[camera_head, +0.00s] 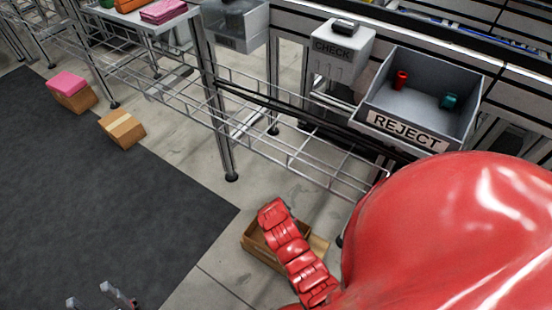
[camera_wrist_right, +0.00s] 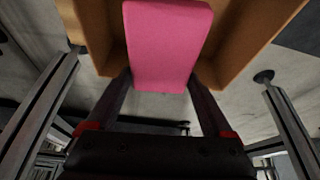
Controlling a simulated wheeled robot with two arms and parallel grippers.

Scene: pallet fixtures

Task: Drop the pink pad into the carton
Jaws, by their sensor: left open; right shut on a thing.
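The pink pad (camera_wrist_right: 166,45) is gripped between the two dark fingers of my right gripper (camera_wrist_right: 164,88) in the right wrist view. Brown carton walls (camera_wrist_right: 97,38) show on both sides beyond it. Whether the pad is inside or above the carton, I cannot tell. In the head view, an open brown carton (camera_head: 254,244) stands on the floor at the bottom middle, partly covered by my red arm. The pad is hidden there. My left gripper (camera_head: 96,299) is at the bottom left edge, fingers apart and empty, away from the carton.
A reject bin (camera_head: 372,118) with red and teal items and a check box (camera_head: 344,58) are at the upper right. A wire rack (camera_head: 285,145) runs behind the carton. Another pink pad (camera_head: 68,82) lies on a box at the left. The dark mat (camera_head: 90,200) is clear.

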